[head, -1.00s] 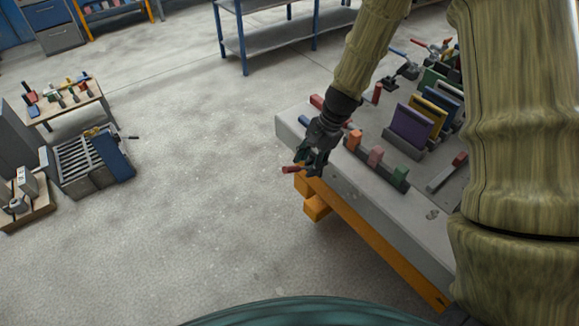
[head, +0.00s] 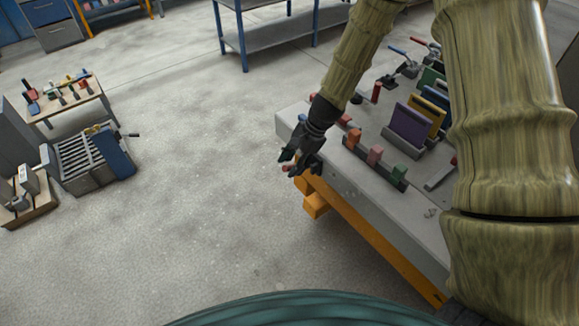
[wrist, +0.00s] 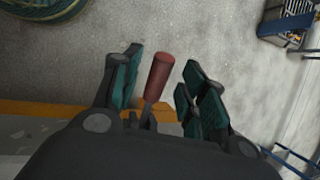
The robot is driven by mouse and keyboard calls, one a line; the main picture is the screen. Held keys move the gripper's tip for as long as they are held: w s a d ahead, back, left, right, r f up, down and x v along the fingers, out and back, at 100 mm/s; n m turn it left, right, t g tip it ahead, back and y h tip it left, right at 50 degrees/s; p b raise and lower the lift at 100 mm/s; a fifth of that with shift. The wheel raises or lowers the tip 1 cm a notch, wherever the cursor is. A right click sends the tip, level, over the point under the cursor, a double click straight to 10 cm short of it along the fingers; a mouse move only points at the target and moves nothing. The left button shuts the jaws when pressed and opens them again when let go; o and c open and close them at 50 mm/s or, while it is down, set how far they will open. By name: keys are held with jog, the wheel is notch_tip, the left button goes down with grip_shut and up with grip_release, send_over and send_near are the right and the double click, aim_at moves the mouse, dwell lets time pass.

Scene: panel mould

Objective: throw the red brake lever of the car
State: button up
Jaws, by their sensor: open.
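The red brake lever (wrist: 158,76) shows in the wrist view as a red cylindrical grip on a thin metal stem, tilted slightly right. It stands between the two spread fingers of my gripper (wrist: 160,68), nearer the left finger, with gaps visible on both sides. In the head view my gripper (head: 292,162) is open at the near left corner of the car (head: 385,205), a grey-topped body on an orange frame. There the lever (head: 288,168) is mostly hidden by the fingers. Its base is hidden behind my gripper in the wrist view.
On the car top, orange, pink and green blocks (head: 375,155) stand in a row, with coloured upright plates (head: 410,125) behind. A blue-legged shelf (head: 280,35) stands at the back. A small tool table (head: 65,100) is at the left. The floor between is clear.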

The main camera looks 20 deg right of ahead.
jog(key=shift+x, duration=1.3)
grip_shut()
